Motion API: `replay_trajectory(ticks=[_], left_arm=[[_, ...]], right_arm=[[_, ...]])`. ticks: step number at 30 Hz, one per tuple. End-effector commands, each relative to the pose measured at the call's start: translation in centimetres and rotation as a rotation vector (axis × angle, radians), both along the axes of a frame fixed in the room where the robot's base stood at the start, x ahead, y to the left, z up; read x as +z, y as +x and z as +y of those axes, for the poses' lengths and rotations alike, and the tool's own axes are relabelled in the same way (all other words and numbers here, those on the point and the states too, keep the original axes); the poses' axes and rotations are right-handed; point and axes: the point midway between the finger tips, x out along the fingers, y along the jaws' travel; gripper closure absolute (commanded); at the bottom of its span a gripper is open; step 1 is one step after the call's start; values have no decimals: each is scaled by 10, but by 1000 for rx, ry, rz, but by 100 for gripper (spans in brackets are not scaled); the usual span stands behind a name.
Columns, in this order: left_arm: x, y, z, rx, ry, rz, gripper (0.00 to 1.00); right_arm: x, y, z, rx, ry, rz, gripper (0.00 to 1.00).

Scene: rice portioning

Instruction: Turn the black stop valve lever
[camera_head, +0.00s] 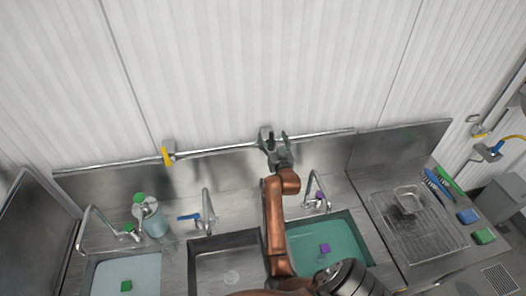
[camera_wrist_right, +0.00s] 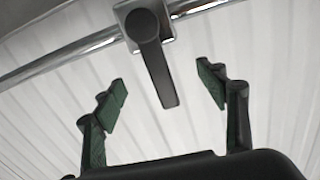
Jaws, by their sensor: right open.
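The black stop valve lever (camera_wrist_right: 158,70) hangs from a metal valve body on the wall pipe (camera_wrist_right: 72,58). In the right wrist view it points down, slightly tilted, between the two open fingers of my right gripper (camera_wrist_right: 162,90). The fingers stand apart on either side of it, and no contact shows. In the head view my right gripper (camera_head: 278,146) is raised at the pipe behind the sinks, with the lever (camera_head: 265,134) at its left finger, largely hard to separate from it. My left gripper is not in view.
A yellow valve lever (camera_head: 166,156) is on the same pipe further left. Below are sinks with a blue-handled tap (camera_head: 190,217) and a purple-handled tap (camera_head: 319,196). A green-capped bottle (camera_head: 152,218) stands at the left. A rack (camera_head: 425,240) holds a clear container (camera_head: 408,197).

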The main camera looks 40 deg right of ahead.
Motion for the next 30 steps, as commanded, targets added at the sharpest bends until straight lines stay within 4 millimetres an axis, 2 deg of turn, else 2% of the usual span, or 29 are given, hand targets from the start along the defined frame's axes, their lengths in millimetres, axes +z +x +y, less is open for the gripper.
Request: replay_trajectory(ticks=[11,30], left_arm=[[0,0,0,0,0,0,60],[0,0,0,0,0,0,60]], right_arm=[[0,-2,1,0,0,0,28],[-1,-54,29,0,0,1,28]])
